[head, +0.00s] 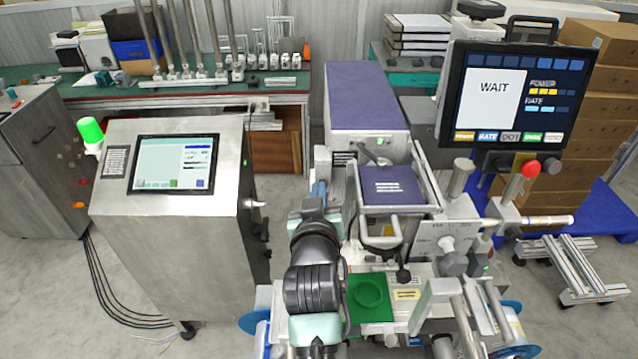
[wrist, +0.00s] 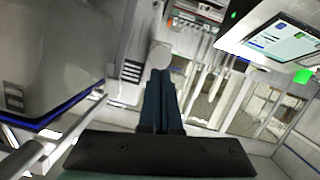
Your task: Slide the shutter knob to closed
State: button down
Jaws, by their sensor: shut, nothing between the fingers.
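A pale round knob (wrist: 160,54), likely the shutter knob, shows in the wrist view just beyond my fingertips. A small dark label with white lines (wrist: 131,71) is beside it on the machine's grey side. I cannot make out the knob for sure in the head view. My gripper (wrist: 160,80) has its blue fingers together with nothing between them. The tips overlap the lower edge of the knob in the picture; I cannot tell whether they touch. In the head view my gripper (head: 319,190) is at the left side of the central machine, mostly hidden behind my wrist.
The machine's purple-topped housing (head: 367,95) rises behind my gripper. A steel cabinet with a screen (head: 172,163) stands to the left, with a floor gap between. A monitor reading WAIT (head: 515,95) hangs at right. A green plate (head: 370,298) lies right of my arm.

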dwell(0.3)
jog(key=s+a+r, duration=0.1)
jog(key=s+r, duration=0.5)
jog(key=s, duration=0.3)
jog(key=shift+s+a+r, duration=0.15)
jog(key=shift+s+r, duration=0.1)
jog(key=shift+s, duration=0.1)
